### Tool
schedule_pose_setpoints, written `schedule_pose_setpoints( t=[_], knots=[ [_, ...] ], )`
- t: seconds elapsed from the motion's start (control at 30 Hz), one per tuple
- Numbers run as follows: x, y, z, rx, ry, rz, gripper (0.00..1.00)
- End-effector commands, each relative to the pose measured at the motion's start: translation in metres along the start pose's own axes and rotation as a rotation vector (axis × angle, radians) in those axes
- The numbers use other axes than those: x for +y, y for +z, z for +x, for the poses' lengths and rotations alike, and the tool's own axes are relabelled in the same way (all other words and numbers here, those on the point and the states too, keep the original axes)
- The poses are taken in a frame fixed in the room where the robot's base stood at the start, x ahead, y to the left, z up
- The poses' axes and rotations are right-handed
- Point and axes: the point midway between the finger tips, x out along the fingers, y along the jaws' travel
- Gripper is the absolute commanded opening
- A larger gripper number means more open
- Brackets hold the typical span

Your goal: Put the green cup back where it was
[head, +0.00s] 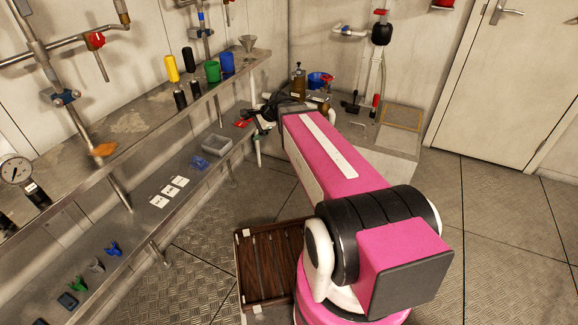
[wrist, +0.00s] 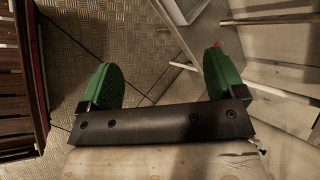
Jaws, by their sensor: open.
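The green cup (head: 212,71) stands upright on the upper metal shelf (head: 128,124), beside a blue cup (head: 227,63) on its right. My gripper (wrist: 160,82) shows in the wrist view with its two green-padded fingers wide apart and nothing between them. It hangs over open floor, and the green cup does not show in that view. In the head view my pink arm reaches toward the far corner, and I cannot clearly make out the gripper at its end.
Yellow (head: 172,68) and black (head: 188,57) cylinders stand left of the cups, and a funnel (head: 248,42) to the right. A grey tray (head: 217,144) and white cards (head: 170,190) lie on the lower shelf. A wooden slatted crate (head: 243,262) stands on the floor.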

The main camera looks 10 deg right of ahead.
Motion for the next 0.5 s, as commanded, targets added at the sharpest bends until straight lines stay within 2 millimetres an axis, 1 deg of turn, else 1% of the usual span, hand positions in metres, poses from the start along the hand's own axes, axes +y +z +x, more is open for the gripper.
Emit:
schedule_pose_setpoints(
  t=[0.03, 0.07, 0.1, 0.2, 0.3, 0.33, 0.4, 0.5],
  knots=[
    [0.035, -0.001, -0.002, 0.034, 0.090, -0.133, 0.89],
    [0.054, -0.005, -0.003, 0.053, 0.149, -0.222, 0.89],
    [0.077, -0.009, -0.005, 0.070, 0.231, -0.339, 0.89],
    [0.130, -0.019, -0.015, 0.081, 0.428, -0.602, 0.89],
    [0.169, -0.028, -0.028, 0.061, 0.594, -0.804, 0.89],
    [0.177, -0.030, -0.031, 0.053, 0.635, -0.852, 0.89],
    [0.193, -0.034, -0.038, 0.032, 0.711, -0.936, 0.89],
    [0.204, -0.038, -0.044, 0.012, 0.773, -1.007, 0.89]
  ],
)
